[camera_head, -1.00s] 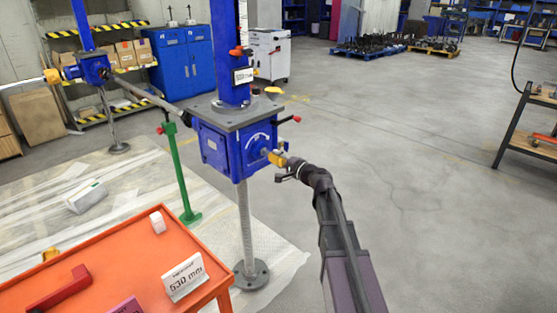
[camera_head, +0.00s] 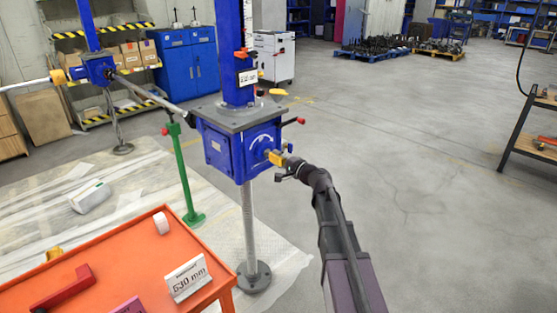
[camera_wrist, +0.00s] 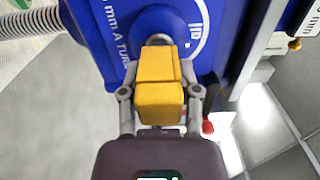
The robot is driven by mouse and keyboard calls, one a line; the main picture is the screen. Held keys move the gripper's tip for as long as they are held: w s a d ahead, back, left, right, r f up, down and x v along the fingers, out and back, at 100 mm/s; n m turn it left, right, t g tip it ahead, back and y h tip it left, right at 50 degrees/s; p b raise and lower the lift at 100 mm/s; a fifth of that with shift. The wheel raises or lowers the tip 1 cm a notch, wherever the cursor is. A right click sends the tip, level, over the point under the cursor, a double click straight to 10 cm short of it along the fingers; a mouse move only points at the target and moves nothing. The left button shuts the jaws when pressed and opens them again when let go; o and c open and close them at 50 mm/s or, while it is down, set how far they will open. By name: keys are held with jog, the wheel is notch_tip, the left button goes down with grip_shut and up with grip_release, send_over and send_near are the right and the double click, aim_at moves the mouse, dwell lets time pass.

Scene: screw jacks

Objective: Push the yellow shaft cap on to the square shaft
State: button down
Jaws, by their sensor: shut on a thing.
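The yellow shaft cap (camera_wrist: 160,100) is between the two fingers of my gripper (camera_wrist: 160,93) in the wrist view, and the gripper is shut on it. In the head view the cap (camera_head: 276,157) shows as a small yellow block at the right face of the blue screw jack (camera_head: 222,153). My gripper (camera_head: 282,161) reaches it from the right.

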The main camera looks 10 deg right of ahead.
jog(key=shift+x, duration=0.9)
jog(key=shift+c, duration=1.2)
grip_release()
jog(key=shift+s+d, duration=0.1)
jog(key=v, duration=1.1)
jog(key=shift+s+d, duration=0.2)
jog(key=shift+s, duration=0.15)
